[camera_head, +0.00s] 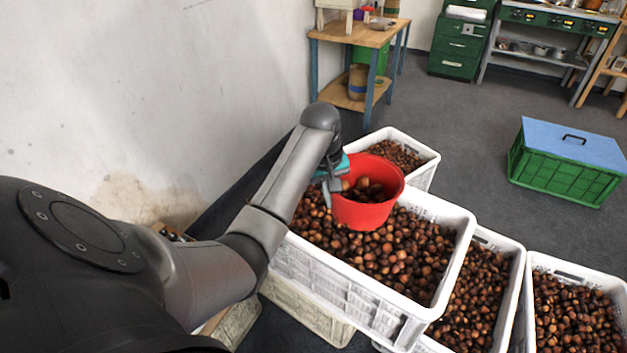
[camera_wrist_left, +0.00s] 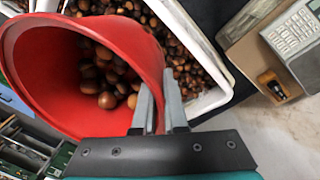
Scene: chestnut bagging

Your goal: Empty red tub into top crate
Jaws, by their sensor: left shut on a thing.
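The red tub (camera_head: 366,213) is over the top crate (camera_head: 456,271), with several chestnuts inside it. My left gripper (camera_head: 331,187) is shut on the tub's wall at its left side. In the left wrist view the red tub (camera_wrist_left: 152,62) is tilted, with chestnuts low inside, and my left gripper (camera_wrist_left: 164,108) has its fingers on either side of the rim. The top crate is white and full of chestnuts, and stands raised on other crates. The gap between tub and chestnuts is hard to judge. My right gripper does not show.
White crates of chestnuts stand behind (camera_head: 424,178) and to the right (camera_head: 511,290) of the top crate. A green crate with a blue lid (camera_head: 572,141) stands on the floor at the right. A wooden table (camera_head: 352,37) stands by the wall at the back.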

